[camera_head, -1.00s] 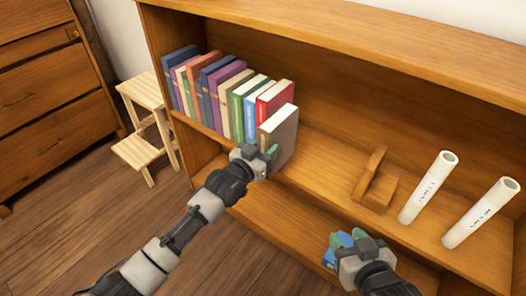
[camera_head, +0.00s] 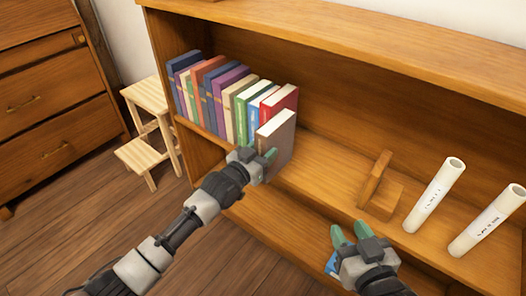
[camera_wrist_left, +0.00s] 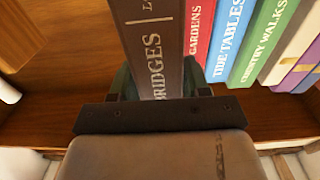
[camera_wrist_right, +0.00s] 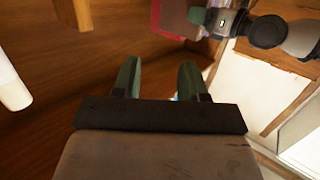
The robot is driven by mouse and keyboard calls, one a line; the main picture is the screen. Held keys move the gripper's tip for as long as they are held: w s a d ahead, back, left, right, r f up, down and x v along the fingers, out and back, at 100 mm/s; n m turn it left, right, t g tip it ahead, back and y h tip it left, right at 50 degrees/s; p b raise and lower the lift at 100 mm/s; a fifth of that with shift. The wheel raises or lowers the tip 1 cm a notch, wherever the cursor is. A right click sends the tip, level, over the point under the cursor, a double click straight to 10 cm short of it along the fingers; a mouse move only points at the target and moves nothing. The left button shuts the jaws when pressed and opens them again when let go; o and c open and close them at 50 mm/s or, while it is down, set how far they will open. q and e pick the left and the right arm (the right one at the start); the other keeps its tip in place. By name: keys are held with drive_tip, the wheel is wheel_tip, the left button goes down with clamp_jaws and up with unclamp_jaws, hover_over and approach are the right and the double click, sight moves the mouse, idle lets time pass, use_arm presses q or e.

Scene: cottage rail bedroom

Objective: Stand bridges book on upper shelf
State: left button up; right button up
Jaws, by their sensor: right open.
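The bridges book (camera_head: 275,136), grey-brown with a white page block, stands roughly upright at the right end of the book row on the upper shelf (camera_head: 318,165), jutting out in front of the red book (camera_head: 287,97). My left gripper (camera_head: 257,160) has its fingers on either side of the book's spine and appears shut on it; the left wrist view shows the lettering "BRIDGES" on the spine (camera_wrist_left: 158,45). My right gripper (camera_head: 350,236) is open and empty in front of the shelf edge; its spread green fingers show in the right wrist view (camera_wrist_right: 158,80).
A wooden bookend (camera_head: 380,190) and two white paper rolls (camera_head: 434,195) (camera_head: 488,220) stand on the upper shelf to the right. A blue item (camera_head: 330,262) shows partly beside my right gripper. A step stool (camera_head: 150,130) stands left of the bookcase. Shelf between book and bookend is clear.

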use_arm(q)
drive_tip(key=o, duration=0.4)
drive_tip(key=shift+f, duration=0.2)
drive_tip(key=shift+s+a+r, duration=0.1)
drive_tip(key=shift+s+a, duration=0.15)
drive_tip(key=shift+s, duration=0.1)
drive_tip(key=shift+p+v, duration=3.4)
drive_tip(key=shift+v, duration=5.1)
use_arm(e)
drive_tip(key=s+d+f+g+h, duration=0.1)
drive_tip(key=s+d+f+g, duration=0.1)
drive_tip(key=s+g, duration=0.4)
drive_tip(key=s+d+f+g+h, duration=0.2)
drive_tip(key=s+d+f+g, duration=0.1)
drive_tip(key=s+f+g, duration=0.2)
drive_tip(key=shift+s+m+g, duration=0.3)
drive_tip(key=shift+s+g, duration=0.3)
drive_tip(key=shift+s, duration=0.05)
use_arm(q)
drive_tip(key=shift+r, duration=0.1)
use_arm(e)
drive_tip(key=shift+w+f, duration=0.1)
drive_tip(key=shift+f, duration=0.05)
